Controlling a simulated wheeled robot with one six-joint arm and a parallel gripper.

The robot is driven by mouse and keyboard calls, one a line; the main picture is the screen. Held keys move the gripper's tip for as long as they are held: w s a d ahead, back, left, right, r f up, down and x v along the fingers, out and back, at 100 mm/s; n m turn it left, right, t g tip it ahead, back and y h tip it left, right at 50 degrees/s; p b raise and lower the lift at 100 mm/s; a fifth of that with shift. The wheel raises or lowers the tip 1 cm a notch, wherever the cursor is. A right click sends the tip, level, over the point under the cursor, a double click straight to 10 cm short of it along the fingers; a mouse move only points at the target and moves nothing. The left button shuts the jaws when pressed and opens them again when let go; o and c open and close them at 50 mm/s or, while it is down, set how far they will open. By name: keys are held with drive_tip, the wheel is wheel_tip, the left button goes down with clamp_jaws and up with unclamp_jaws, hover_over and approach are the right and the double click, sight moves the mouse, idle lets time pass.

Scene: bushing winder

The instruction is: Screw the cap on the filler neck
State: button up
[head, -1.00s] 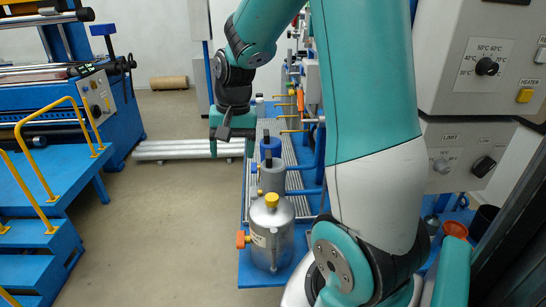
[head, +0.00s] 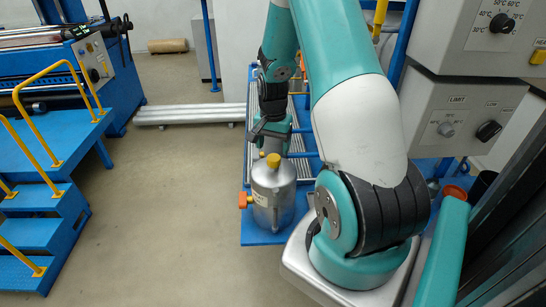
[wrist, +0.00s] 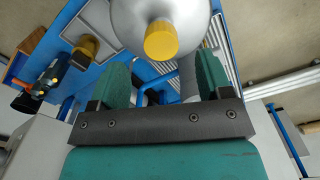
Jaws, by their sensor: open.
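A silver canister (head: 274,205) stands upright on a blue base. A yellow cap (head: 273,160) sits at the top of it, over the neck, which it hides; whether it is threaded on cannot be told. My gripper (head: 268,135) is just behind and above the cap in the head view. In the wrist view, my gripper (wrist: 163,72) has its two green fingers wide apart with nothing between them. The yellow cap (wrist: 160,40) lies ahead of the gap between the fingers, apart from both, with the canister top (wrist: 165,15) around it.
An orange valve handle (head: 243,200) sticks out at the canister's left. The wrist view shows another yellow-brown fitting (wrist: 85,47) at the left. Grey control boxes (head: 463,120) stand at the right. Blue steps with yellow rails (head: 35,235) are at the left. The floor between is clear.

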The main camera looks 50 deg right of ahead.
sight(272, 158)
drive_tip(key=shift+f, duration=2.8)
drive_tip(key=c, duration=1.1)
drive_tip(key=m+p, duration=0.1)
drive_tip(key=m, duration=0.3)
drive_tip(key=shift+w, duration=0.1)
drive_tip(key=shift+m, duration=0.3)
drive_tip(key=m, duration=0.4)
drive_tip(key=shift+w, duration=0.1)
drive_tip(key=shift+m, duration=0.3)
